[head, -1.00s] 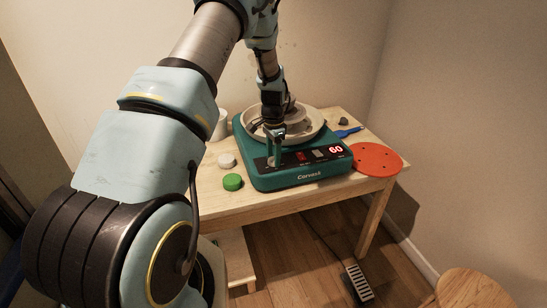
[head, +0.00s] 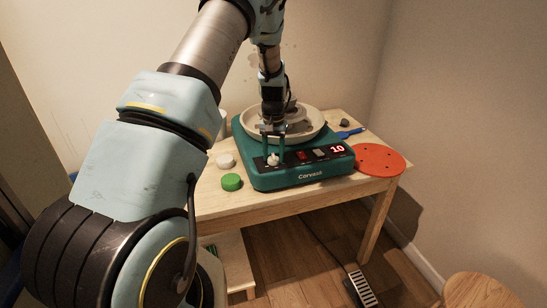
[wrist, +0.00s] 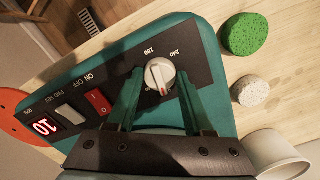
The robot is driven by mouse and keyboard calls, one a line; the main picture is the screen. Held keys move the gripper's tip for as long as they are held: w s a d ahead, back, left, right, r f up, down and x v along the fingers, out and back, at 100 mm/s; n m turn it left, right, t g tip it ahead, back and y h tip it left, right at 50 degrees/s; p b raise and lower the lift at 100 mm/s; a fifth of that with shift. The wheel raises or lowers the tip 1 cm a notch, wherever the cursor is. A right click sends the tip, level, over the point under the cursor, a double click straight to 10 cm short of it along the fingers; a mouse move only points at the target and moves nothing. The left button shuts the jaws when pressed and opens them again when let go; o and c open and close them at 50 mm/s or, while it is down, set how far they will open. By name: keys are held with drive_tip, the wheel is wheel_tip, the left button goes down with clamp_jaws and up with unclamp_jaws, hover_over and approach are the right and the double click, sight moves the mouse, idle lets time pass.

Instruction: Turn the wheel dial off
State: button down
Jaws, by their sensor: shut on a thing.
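The teal pottery wheel (head: 258,178) stands on a wooden table. Its white dial (wrist: 160,75) with a red pointer mark sits on the black control panel, near the printed 180 and 240. The dial also shows in the head view (head: 273,160), at the panel's left. My gripper (wrist: 160,84) points down at the panel, its two teal fingers on either side of the dial, shut on it. In the head view my gripper (head: 273,156) is over the panel's left end. The red display (head: 337,149) reads 10.
A red perforated disc (head: 379,160) lies right of the wheel. A green sponge (head: 231,182) and a pale round piece (head: 225,161) lie to its left. A white cup (wrist: 277,157) stands near them. A foot pedal (head: 362,289) is on the floor.

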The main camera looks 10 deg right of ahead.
sight(273, 156)
drive_tip(key=shift+n, duration=0.8)
drive_tip(key=shift+c, duration=1.4)
unclamp_jaws()
wheel_tip(273, 156, up, 11)
drive_tip(key=b, duration=0.3)
drive_tip(key=shift+f, duration=0.1)
